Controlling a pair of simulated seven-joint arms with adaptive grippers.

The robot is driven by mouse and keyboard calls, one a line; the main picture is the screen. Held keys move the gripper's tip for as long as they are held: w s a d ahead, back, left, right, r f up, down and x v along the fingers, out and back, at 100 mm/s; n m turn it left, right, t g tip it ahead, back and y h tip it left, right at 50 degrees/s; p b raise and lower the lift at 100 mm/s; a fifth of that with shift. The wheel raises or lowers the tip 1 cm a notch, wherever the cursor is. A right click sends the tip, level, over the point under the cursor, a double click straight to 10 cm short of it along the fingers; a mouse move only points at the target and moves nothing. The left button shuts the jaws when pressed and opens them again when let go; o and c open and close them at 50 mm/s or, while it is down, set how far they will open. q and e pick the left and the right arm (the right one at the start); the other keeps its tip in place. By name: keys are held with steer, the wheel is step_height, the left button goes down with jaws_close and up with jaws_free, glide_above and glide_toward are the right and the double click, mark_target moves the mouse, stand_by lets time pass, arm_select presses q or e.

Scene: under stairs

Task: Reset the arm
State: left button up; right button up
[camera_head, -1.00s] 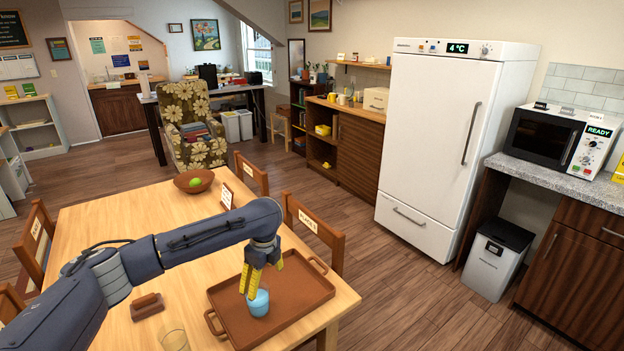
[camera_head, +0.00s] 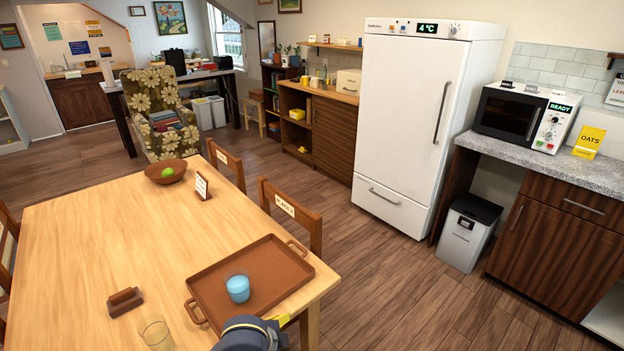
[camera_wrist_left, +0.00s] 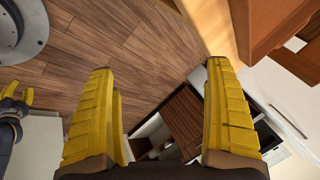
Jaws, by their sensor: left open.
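My left gripper (camera_wrist_left: 160,68) is open and empty in the left wrist view, its two yellow fingers wide apart. In the head view, only a dark part of my left arm and a bit of yellow (camera_head: 279,320) show at the bottom, by the tray's near right corner. A blue cup (camera_head: 238,290) stands upright on the brown tray (camera_head: 275,258), apart from the gripper. My right gripper (camera_wrist_left: 20,98) shows small at the left edge of the left wrist view; its jaw state is unclear there.
The wooden table (camera_head: 110,235) also holds a brown block-like object (camera_head: 125,301), a clear glass (camera_head: 156,334), a bowl (camera_head: 167,176) with a green fruit, and a small sign (camera_head: 202,186). Chairs (camera_head: 290,215) line its far right side. Open floor lies beyond, before the fridge (camera_head: 410,120).

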arm_select(q)
steer(key=s+a+r+n+t+y, duration=0.15)
steer(key=s+a+n+y, duration=0.75)
steer(key=s+a, duration=1.35)
steer(key=d+f+n+g+h, duration=0.1)
steer(key=d+f+h, duration=0.1)
steer(key=f, duration=1.3)
steer(key=d+f+g+h, duration=0.1)
steer(key=d+f+h, duration=0.1)
steer(key=f, duration=1.4)
steer(key=s+f+n+g+h, duration=0.2)
steer(key=s+f+n+g, duration=0.1)
steer(key=s+f, duration=1.8)
steer(key=shift+s+d, duration=0.25)
steer(key=shift+s, duration=0.1)
steer(key=shift+g, duration=0.25)
